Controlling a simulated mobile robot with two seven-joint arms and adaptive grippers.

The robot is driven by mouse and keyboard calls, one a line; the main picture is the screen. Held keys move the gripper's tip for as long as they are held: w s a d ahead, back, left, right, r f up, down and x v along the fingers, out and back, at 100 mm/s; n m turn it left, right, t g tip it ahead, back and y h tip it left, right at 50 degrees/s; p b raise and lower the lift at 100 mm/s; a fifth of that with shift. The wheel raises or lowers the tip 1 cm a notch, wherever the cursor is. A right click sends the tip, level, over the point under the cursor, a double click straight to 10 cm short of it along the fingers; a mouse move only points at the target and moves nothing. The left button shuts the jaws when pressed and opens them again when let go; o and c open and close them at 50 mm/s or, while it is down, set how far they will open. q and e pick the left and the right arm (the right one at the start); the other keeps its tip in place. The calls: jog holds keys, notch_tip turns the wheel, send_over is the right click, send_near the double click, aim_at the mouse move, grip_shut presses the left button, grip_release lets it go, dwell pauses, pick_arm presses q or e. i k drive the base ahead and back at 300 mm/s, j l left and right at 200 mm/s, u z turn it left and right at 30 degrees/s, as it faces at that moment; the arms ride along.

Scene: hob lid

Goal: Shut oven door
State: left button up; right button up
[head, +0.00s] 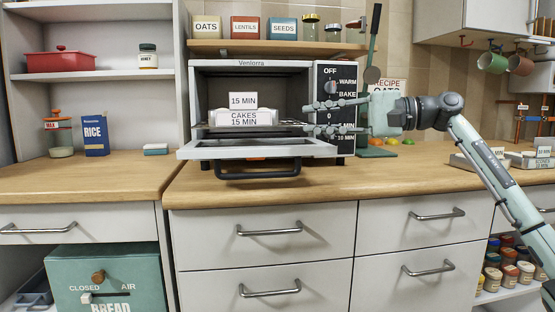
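The small oven (250,64) stands on the wooden counter, with its control panel on the right side. Its door (312,150) is folded down, open, and sticks out toward me at about the level of the counter. The door's dark handle (257,174) hangs at its front edge. My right gripper (308,118) comes in from the right, its two fingers apart and pointing left. It appears in front of the oven's right side, above the door, and holds nothing. I cannot tell whether it touches the oven. My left gripper is not in view.
White labels reading "15 MIN" and "CAKES 15 MIN" (244,118) show at the oven opening. A utensil stand (376,151) is right of the oven. A blue rice box (95,136) stands left. Counter in front of the right drawers (420,176) is clear.

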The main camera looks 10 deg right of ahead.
aim_at(217, 150)
jog(key=k+j, duration=0.45)
jog(key=j, duration=0.25)
jog(key=k+j, duration=0.25)
jog(key=j, duration=0.1)
